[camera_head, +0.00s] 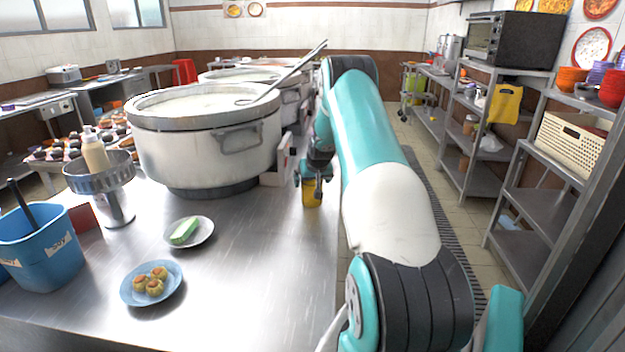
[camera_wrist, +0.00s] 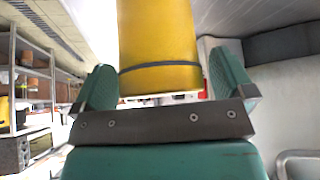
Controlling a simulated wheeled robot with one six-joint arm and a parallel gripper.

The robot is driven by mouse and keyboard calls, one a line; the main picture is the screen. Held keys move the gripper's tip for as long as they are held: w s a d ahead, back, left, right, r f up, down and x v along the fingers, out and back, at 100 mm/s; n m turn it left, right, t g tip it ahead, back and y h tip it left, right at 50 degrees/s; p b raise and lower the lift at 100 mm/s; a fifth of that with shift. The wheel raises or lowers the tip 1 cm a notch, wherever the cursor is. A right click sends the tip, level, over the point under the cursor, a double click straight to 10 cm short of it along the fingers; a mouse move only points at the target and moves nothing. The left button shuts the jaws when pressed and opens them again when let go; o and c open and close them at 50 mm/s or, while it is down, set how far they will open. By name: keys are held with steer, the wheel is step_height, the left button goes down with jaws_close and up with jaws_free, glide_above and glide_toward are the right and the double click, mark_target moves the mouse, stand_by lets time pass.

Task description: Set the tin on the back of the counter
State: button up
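The yellow tin (camera_head: 312,193) is below my gripper (camera_head: 315,176), near the right edge of the steel counter (camera_head: 245,255), in front of the pots. In the wrist view the tin (camera_wrist: 160,45) is a plain yellow cylinder with a dark band near one end. The tin's upper part is hidden by the gripper in the head view. I cannot tell whether its base touches the counter.
Large stockpots (camera_head: 208,150) line the counter; a ladle (camera_head: 290,72) leans out of the nearest. A green-topped plate (camera_head: 205,238), a blue plate of dumplings (camera_head: 130,298), a metal stand (camera_head: 115,210) and a blue bucket (camera_head: 45,250) stand left. Shelves (camera_head: 530,215) stand right across the aisle.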

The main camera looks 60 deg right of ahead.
steer(key=b+v, duration=0.2)
steer(key=v, duration=1)
steer(key=w+a+r+n+y, duration=0.1)
steer(key=a+r+n+y, duration=0.1)
steer(key=a, duration=0.9)
steer(key=w+a+r+n+y, duration=0.1)
steer(key=w+a+r+n, duration=0.15)
steer(key=a, duration=0.85)
steer(key=a+r+n+y, duration=0.2)
steer(key=a+r, duration=0.1)
steer(key=a, duration=0.8)
steer(key=s+a+r+n+g+y, duration=0.15)
steer(key=s+a, duration=0.25)
steer(key=a, duration=0.4)
steer(key=s+a+n+y, duration=0.1)
steer(key=s+a+n, duration=0.1)
steer(key=s+a, duration=0.35)
steer(key=s+a+n+g, duration=0.3)
steer(key=s+a+n, duration=0.2)
steer(key=s+a, duration=0.6)
steer(key=s+y, duration=0.1)
steer(key=s, duration=0.3)
steer(key=shift+r, duration=0.2)
steer(key=shift+g, duration=0.25)
